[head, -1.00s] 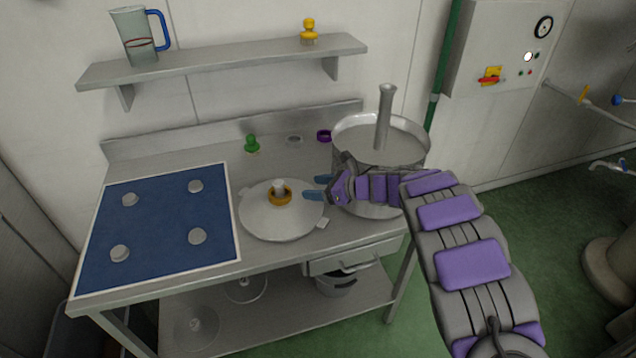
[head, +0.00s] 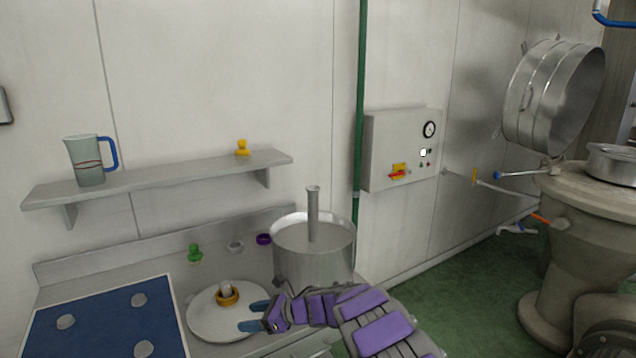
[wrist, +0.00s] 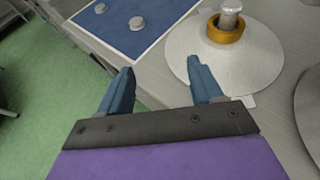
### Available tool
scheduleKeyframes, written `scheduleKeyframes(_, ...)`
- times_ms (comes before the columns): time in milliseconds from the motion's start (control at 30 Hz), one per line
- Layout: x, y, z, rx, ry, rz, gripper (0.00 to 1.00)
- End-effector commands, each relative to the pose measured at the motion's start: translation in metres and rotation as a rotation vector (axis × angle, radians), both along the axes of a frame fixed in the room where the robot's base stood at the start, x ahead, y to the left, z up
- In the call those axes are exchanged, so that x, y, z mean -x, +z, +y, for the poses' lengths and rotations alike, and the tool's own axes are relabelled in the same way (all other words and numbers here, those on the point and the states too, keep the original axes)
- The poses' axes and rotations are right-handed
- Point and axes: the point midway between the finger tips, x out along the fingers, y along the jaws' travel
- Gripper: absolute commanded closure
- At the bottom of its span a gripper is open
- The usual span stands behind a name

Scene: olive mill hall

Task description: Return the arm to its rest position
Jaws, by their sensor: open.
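My gripper (head: 256,315) has blue fingers and is open and empty. In the head view it is at the front of the steel bench, by the right edge of the round white disc (head: 205,320). My purple and grey arm reaches in from the lower right. In the wrist view my gripper (wrist: 160,90) shows its two fingers spread apart, with only bench and floor between them. The disc there (wrist: 262,70) lies beyond the right finger and carries an orange ring (wrist: 226,30) around a metal knob.
A steel pot (head: 335,258) with an upright tube stands right behind my arm. A blue mat (head: 100,318) with grey pucks lies at left. A shelf (head: 190,173) holds a jug (head: 85,160) and a yellow knob piece (head: 242,148). Green floor (head: 440,285) is open at right.

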Motion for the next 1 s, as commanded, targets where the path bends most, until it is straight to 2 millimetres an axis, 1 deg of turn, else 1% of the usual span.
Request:
scheduleKeyframes(33, 0.0, 0.0, 0.0, 0.0, 0.0, 0.0, 0.35)
scheduleKeyframes(333, -0.037, 0.03, -0.033, -0.003, -0.242, 0.059, 0.35)
scheduleKeyframes(467, -0.053, 0.047, -0.057, -0.019, -0.385, 0.099, 0.35)
scheduleKeyframes(567, -0.067, 0.064, -0.08, -0.044, -0.518, 0.135, 0.35)
scheduleKeyframes(667, -0.08, 0.086, -0.11, -0.088, -0.681, 0.18, 0.35)
scheduleKeyframes(767, -0.088, 0.112, -0.154, -0.16, -0.898, 0.246, 0.35)
scheduleKeyframes(800, -0.089, 0.126, -0.175, -0.207, -0.998, 0.276, 0.35)
scheduleKeyframes(833, -0.089, 0.135, -0.192, -0.243, -1.077, 0.301, 0.35)
scheduleKeyframes(867, -0.086, 0.143, -0.209, -0.283, -1.153, 0.329, 0.35)
scheduleKeyframes(900, -0.081, 0.153, -0.232, -0.338, -1.256, 0.364, 0.35)
scheduleKeyframes(933, -0.077, 0.16, -0.247, -0.383, -1.327, 0.392, 0.35)
scheduleKeyframes(967, -0.071, 0.167, -0.264, -0.432, -1.401, 0.421, 0.35)
scheduleKeyframes(1000, -0.061, 0.175, -0.284, -0.5, -1.493, 0.459, 0.35)
